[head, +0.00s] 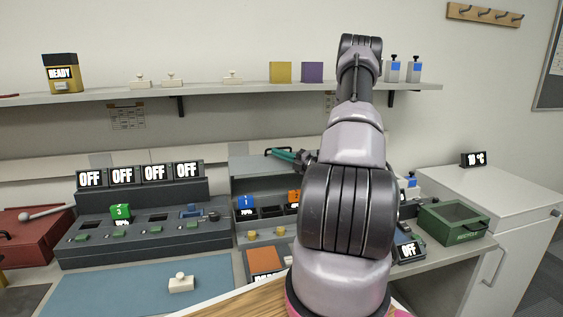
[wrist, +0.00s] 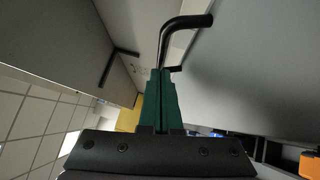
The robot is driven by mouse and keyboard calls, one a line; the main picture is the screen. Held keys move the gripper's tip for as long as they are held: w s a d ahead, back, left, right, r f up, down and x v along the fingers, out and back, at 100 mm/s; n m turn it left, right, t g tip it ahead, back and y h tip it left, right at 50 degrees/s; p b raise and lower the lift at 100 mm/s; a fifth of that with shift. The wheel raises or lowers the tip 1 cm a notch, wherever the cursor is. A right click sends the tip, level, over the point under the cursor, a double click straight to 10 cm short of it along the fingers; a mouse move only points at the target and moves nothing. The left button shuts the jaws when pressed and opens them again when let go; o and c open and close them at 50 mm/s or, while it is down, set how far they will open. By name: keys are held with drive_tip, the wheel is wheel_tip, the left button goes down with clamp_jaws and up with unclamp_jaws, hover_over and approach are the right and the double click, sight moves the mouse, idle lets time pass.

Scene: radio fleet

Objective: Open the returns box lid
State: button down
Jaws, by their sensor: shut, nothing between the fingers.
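My gripper (head: 276,152) has green fingers and is shut with nothing between them. In the head view it points left, close to a black bar handle (head: 268,151) on a grey panel (head: 250,167) above the dark rack. In the wrist view the closed fingertips (wrist: 160,72) lie beside the black handle (wrist: 180,24), with the grey panel (wrist: 255,65) at right. Whether they touch the handle is unclear. This grey panel may be the returns box lid; no readable label confirms it. My arm hides part of the panel's right side.
The dark rack holds a blue radio (head: 246,204) and an orange one (head: 294,196). A charger (head: 140,232) with OFF displays stands left. A green box (head: 453,221) is at right, a red box (head: 35,235) at far left. A wall shelf (head: 210,92) runs above.

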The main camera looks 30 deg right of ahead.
drive_tip(key=w, duration=0.1)
drive_tip(key=w+m+g, duration=0.1)
drive_tip(key=w, duration=0.1)
drive_tip(key=w+d+m+h, duration=0.1)
drive_tip(key=w, duration=0.1)
drive_tip(key=shift+d+r+g, duration=0.1)
drive_tip(key=shift+r+g, duration=0.1)
drive_tip(key=shift+g, duration=0.2)
drive_tip(key=shift+w+d+f, duration=0.15)
drive_tip(key=shift+w+d, duration=0.05)
drive_tip(key=shift+w, duration=0.4)
drive_tip(key=shift+w+d+f, duration=0.1)
drive_tip(key=shift+w+d, duration=0.05)
drive_tip(key=shift+w, duration=0.45)
